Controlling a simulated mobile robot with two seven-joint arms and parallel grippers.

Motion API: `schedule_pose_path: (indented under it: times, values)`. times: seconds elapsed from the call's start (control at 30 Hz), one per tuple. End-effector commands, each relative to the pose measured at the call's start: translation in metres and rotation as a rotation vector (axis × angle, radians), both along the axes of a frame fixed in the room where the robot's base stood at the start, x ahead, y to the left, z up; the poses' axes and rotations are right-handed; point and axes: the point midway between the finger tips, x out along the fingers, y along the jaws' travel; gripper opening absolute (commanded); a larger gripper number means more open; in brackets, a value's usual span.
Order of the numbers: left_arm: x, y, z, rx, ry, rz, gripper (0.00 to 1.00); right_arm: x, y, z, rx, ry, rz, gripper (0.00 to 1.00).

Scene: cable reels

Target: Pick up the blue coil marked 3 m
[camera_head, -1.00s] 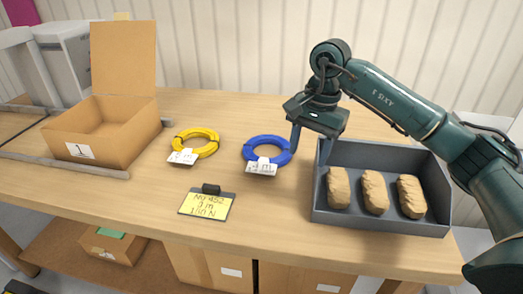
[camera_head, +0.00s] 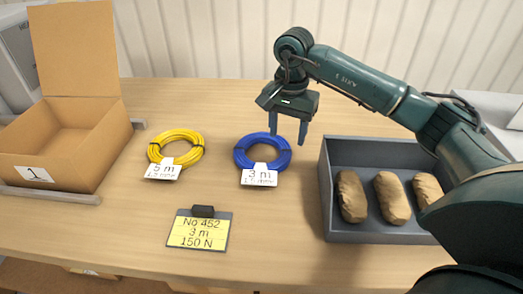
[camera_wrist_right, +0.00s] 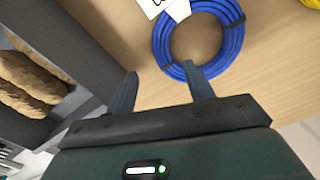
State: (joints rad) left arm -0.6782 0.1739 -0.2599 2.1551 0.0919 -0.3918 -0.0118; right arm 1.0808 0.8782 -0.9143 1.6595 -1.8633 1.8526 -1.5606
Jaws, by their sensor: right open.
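The blue coil (camera_head: 238,152) lies flat on the table, with a white tag (camera_head: 259,176) reading 3 m at its front. My right gripper (camera_head: 288,141) is open and empty, above the table at the coil's right side. In the right wrist view the blue coil (camera_wrist_right: 232,48) lies beyond the open fingers (camera_wrist_right: 160,85), and one fingertip overlaps the coil's near edge in the picture. I cannot tell whether it touches. My left gripper is not in view.
A yellow coil (camera_head: 156,147) tagged 5 m lies to the left. An open cardboard box (camera_head: 98,163) marked 1 stands further left. A grey tray (camera_head: 328,203) with brown wrapped bundles (camera_head: 392,197) stands right.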

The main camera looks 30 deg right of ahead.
Motion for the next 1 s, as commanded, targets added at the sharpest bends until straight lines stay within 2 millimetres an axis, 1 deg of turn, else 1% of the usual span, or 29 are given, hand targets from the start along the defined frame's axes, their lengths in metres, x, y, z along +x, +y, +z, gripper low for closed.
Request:
schedule_pose_path:
  times: [0.03, 0.1, 0.27, 0.37, 0.5, 0.6, 0.7, 0.87, 1.0]
  values:
    - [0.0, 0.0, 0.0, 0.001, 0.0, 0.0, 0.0, 0.0, 0.0, -0.008, 0.0, 0.003, 0.0, 0.53]
    - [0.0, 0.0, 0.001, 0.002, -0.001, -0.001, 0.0, 0.0, 0.0, -0.016, 0.0, 0.001, 0.0, 0.53]
    - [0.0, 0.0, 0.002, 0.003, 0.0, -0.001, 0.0, 0.0, 0.001, -0.025, 0.001, 0.002, 0.001, 0.53]
    - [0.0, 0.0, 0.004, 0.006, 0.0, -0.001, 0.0, 0.0, 0.002, -0.038, 0.0, 0.004, 0.001, 0.53]
    - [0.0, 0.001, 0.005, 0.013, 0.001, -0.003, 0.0, 0.001, 0.003, -0.06, 0.001, 0.003, 0.0, 0.53]
    - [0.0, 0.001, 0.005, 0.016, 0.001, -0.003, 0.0, 0.001, 0.002, -0.07, 0.0, 0.002, 0.0, 0.53]
    - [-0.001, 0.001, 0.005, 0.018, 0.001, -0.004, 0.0, 0.001, 0.002, -0.074, 0.001, -0.001, 0.0, 0.53]
    - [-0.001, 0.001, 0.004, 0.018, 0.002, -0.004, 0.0, 0.001, 0.002, -0.074, 0.001, -0.001, 0.001, 0.53]
    - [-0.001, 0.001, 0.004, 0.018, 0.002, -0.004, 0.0, 0.001, 0.002, -0.074, 0.001, -0.001, 0.001, 0.43]
